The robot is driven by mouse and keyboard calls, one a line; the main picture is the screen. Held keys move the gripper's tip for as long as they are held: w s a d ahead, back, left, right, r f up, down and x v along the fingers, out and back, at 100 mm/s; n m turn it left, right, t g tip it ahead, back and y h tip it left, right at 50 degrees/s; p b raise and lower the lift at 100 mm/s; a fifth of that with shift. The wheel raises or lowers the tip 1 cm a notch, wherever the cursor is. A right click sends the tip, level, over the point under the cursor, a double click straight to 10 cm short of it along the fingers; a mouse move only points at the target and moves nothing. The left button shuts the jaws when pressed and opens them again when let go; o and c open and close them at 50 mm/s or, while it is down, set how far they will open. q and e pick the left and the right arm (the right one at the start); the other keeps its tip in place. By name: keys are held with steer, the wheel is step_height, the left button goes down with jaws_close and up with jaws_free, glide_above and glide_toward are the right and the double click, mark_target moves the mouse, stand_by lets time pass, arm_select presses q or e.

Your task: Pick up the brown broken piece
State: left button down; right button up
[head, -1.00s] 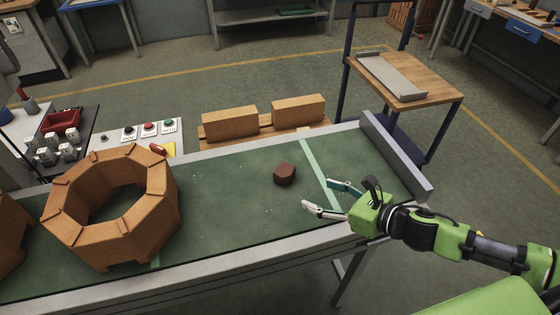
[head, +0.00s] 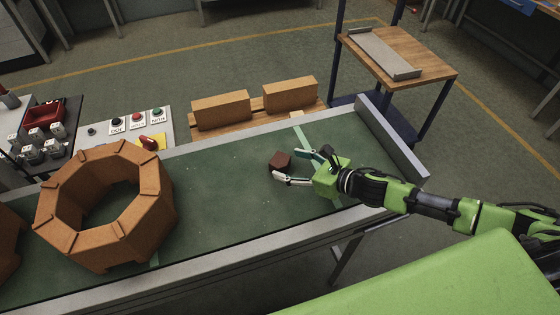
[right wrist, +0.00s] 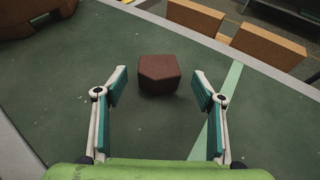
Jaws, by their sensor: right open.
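The brown broken piece (head: 280,160) is a small dark chunk lying on the green conveyor belt (head: 225,185). My right gripper (head: 290,166) is open, low over the belt, with its fingertips close to the piece. In the right wrist view the piece (right wrist: 158,74) lies ahead between the lines of the two open fingers (right wrist: 160,82), about level with their tips, and nothing is held. My left gripper is not in view.
A large octagonal brick ring (head: 108,205) stands on the belt at the left. Two tan bricks (head: 222,110) lie on a pallet behind the belt. A button panel (head: 130,125) is at the back left. A metal end plate (head: 392,138) closes the belt's right end.

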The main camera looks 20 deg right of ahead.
mark_target(277, 161)
steer(key=shift+w+a+f, duration=0.1)
steer(key=shift+w+a, duration=0.15)
steer(key=shift+w, duration=0.05)
steer(key=p+x, duration=0.1)
steer(key=x, duration=0.3)
steer(key=shift+p, duration=0.4)
steer(key=shift+w+a+f, duration=0.25)
steer(key=shift+a+f, duration=0.05)
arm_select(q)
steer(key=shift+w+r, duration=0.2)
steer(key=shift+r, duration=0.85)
arm_select(e)
steer(key=c, duration=1.3)
